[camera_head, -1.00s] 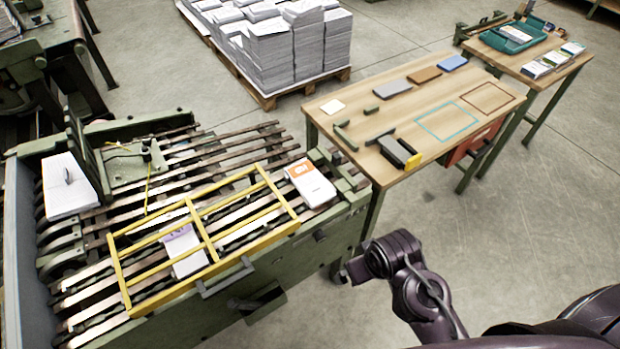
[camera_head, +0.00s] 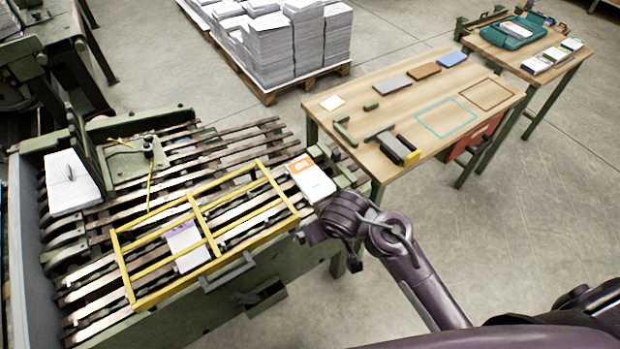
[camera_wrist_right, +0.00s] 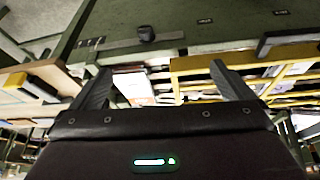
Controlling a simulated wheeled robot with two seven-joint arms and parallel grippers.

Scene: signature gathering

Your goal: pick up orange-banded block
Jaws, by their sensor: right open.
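The orange-banded block (camera_head: 316,184) is a white stack with an orange band at its far end. It lies on the slatted bed of the green machine, at the right end beyond the yellow frame. My right gripper (camera_head: 306,236) is in front of the block, nearer the camera and apart from it. In the right wrist view my right gripper (camera_wrist_right: 162,82) has its two dark fingers spread. My left gripper is not in view.
The yellow frame (camera_head: 206,238) stands on the bed, with a purple-banded block (camera_head: 187,247) within it. A white stack (camera_head: 72,182) is at the bed's left. A wooden table (camera_head: 400,108) with several blocks stands at right. Paper stacks (camera_head: 292,45) are behind.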

